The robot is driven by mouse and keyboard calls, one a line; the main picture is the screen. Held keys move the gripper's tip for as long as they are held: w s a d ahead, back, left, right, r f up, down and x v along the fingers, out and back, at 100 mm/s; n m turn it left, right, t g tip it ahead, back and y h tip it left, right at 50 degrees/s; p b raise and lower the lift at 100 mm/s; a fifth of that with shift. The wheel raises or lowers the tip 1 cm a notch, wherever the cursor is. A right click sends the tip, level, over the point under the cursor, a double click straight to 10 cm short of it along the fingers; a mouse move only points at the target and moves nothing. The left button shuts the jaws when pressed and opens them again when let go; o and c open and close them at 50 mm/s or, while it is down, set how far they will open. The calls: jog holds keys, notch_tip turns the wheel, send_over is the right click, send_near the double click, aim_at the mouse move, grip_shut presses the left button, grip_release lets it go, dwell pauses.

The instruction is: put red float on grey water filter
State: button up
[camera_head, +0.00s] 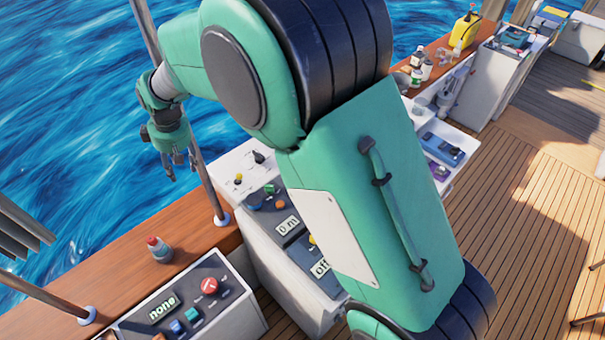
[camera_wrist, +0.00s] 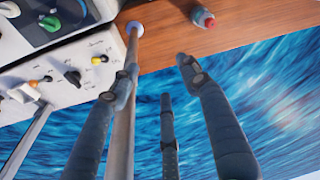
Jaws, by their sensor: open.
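A small item with a red upper part, which looks like the red float (camera_head: 155,242), stands upright on the wooden ledge. Its lower part is grey and could be the grey water filter (camera_head: 162,255); I cannot tell whether these are two stacked things or one. The red part also shows in the wrist view (camera_wrist: 208,21) at the top edge. My gripper (camera_head: 180,168) hangs fingers down by the metal pole, apart from the item and above and right of it in the head view. In the wrist view its fingers (camera_wrist: 158,75) are spread with nothing between them.
A metal pole (camera_head: 205,180) rises from the wooden ledge (camera_head: 110,275) close to my gripper. Control boxes with knobs (camera_head: 195,305) line the ledge. Bottles (camera_head: 420,70) and a yellow container (camera_head: 464,30) stand farther back. Water lies beyond the ledge.

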jog(key=s+d+r+m+t, duration=0.1)
jog(key=d+r+m, duration=0.1)
jog(key=d+r, duration=0.7)
jog(key=s+d+r+m, duration=0.15)
jog(key=d+r, duration=0.25)
jog(key=d, duration=0.9)
jog(key=d+r+m+t, duration=0.1)
jog(key=d+r+m, duration=0.2)
jog(key=d+r, duration=0.6)
jog(key=s+d+r+m+t+h, duration=0.1)
jog(key=s+d+m, duration=0.1)
jog(key=s+d, duration=0.55)
jog(key=s+d+r+m+t, duration=0.15)
jog(key=s+d, duration=0.25)
jog(key=d, duration=0.7)
jog(key=s+d+f+m+h, duration=0.1)
jog(key=s+d+f+m, duration=0.2)
jog(key=s+d, duration=0.6)
jog(key=s+m, duration=0.1)
jog(key=s, duration=0.2)
jog(key=shift+d+f, duration=0.15)
jog(key=shift+d, duration=0.05)
jog(key=shift+f, duration=0.1)
notch_tip(320, 180, down, 10)
jog(key=b, duration=1)
